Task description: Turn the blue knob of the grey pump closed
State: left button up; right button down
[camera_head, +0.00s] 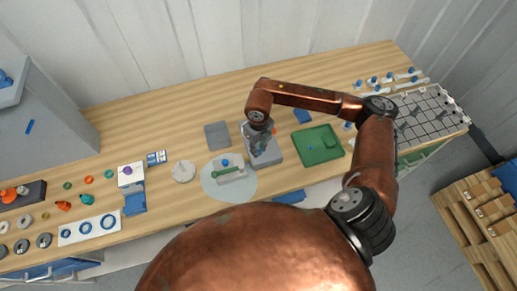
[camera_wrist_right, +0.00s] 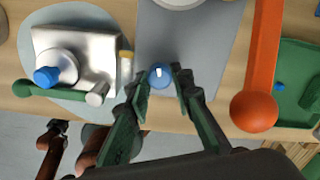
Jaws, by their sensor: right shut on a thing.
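The grey pump (camera_head: 271,157) stands near the front edge of the bench, mostly under my right gripper in the head view. In the right wrist view its grey body (camera_wrist_right: 195,50) shows as a flat surface. The blue knob (camera_wrist_right: 160,75), with a white mark on it, sits between the fingertips of my right gripper (camera_wrist_right: 160,82). The gripper is shut on the knob from above. In the head view the gripper (camera_head: 262,147) hides the knob.
A silver device (camera_head: 229,172) with a blue cap and green lever stands left on a round grey mat (camera_head: 213,188). An orange lever (camera_wrist_right: 262,60) with a ball end is close on the gripper's right. A green tray (camera_head: 322,143) stands right of the pump.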

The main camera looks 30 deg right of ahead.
aim_at(259, 150)
jog(key=shift+m, duration=1.2)
jog(key=c, duration=1.7)
grip_release()
jog(key=shift+r, duration=0.2)
notch_tip(259, 150, up, 12)
jog(key=shift+f, duration=0.15)
jog(key=shift+f, duration=0.1)
